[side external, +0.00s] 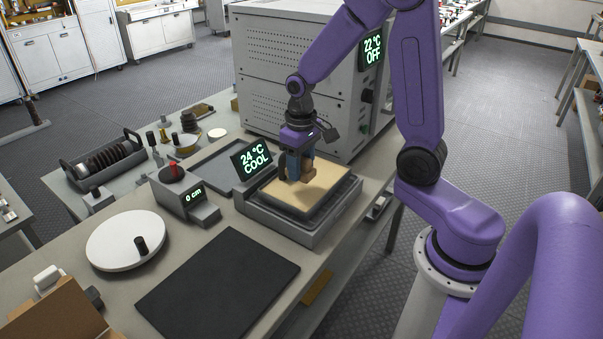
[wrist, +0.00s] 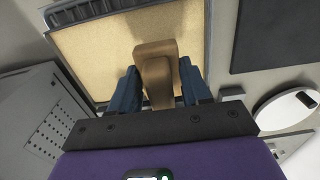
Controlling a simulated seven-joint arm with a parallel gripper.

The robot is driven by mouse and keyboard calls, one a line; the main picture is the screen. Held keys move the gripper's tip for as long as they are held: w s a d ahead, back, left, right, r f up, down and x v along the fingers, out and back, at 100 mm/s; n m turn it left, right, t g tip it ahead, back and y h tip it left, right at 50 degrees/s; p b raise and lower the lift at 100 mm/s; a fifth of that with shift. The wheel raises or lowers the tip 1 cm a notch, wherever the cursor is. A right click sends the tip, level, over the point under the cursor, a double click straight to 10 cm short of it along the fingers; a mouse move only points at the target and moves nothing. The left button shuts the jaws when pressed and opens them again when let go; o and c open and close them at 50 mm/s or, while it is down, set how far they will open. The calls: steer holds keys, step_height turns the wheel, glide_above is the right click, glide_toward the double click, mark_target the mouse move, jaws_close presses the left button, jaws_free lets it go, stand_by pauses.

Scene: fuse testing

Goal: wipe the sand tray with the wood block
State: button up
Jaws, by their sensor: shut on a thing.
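The sand tray (side external: 328,205) is a shallow tray with a grey rim, filled with tan sand, near the right edge of the bench. In the wrist view its sand (wrist: 110,62) fills the upper left, with a darker patch along the top edge. The brown wood block (side external: 305,168) is over the sand. My gripper (side external: 296,165) is shut on it, and the wrist view shows the block (wrist: 157,60) between the two blue fingers. I cannot tell whether the block touches the sand. The sand directly beneath it is hidden.
A sign reading 24 °C COOL (side external: 252,158) stands behind the tray. A large grey oven (side external: 285,75) is at the back. A dark mat (side external: 218,285), a white disc (side external: 110,246) and a gauge reading 0 cm (side external: 183,193) are to the left. A cardboard box (side external: 58,315) is lower left.

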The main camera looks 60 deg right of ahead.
steer(key=shift+r, duration=1.95)
